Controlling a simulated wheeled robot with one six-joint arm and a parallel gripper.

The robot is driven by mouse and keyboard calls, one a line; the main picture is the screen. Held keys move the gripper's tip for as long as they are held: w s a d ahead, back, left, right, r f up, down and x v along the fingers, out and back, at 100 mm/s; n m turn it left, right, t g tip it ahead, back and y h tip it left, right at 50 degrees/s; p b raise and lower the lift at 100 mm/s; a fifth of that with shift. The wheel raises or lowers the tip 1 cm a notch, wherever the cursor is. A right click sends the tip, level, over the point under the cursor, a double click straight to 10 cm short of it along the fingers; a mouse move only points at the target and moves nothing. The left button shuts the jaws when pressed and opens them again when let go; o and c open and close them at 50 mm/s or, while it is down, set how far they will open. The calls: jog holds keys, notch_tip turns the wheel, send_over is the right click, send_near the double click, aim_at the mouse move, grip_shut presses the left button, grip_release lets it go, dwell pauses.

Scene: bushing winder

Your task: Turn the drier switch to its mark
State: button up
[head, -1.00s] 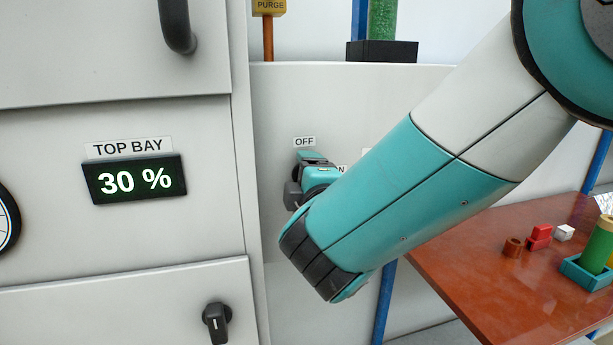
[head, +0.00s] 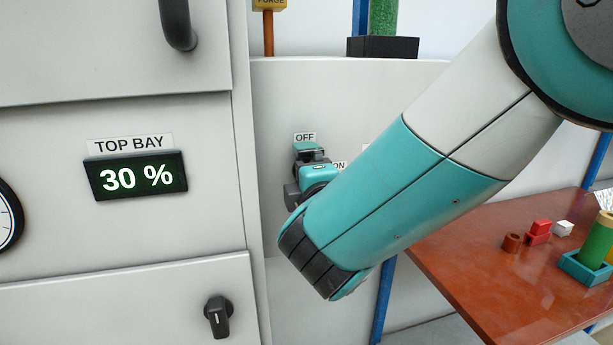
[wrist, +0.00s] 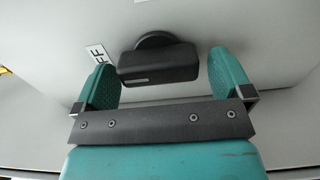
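The drier switch (wrist: 158,62) is a black bar-shaped knob with a pale line on its edge, mounted on a pale panel. In the wrist view it lies between the two teal fingers of my gripper (wrist: 163,85). The fingers are open around it, with a very narrow gap at the left and a small gap at the right. In the head view my gripper (head: 305,170) is at the panel, partly hidden by my arm, and I cannot make out the knob there. An OFF label (head: 304,137) is above the gripper, and an ON label (head: 340,166) is to its right.
A cabinet at the left has a TOP BAY display (head: 136,177) reading 30 % and another black knob (head: 217,317). A brown table (head: 490,275) at the right carries small blocks and a teal tray (head: 585,271). A blue post (head: 383,300) stands below my arm.

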jog(key=shift+s, duration=0.1)
jog(key=b+v, duration=0.8)
jog(key=v, duration=0.9)
jog(key=shift+d+r, duration=0.1)
jog(key=shift+d, duration=0.05)
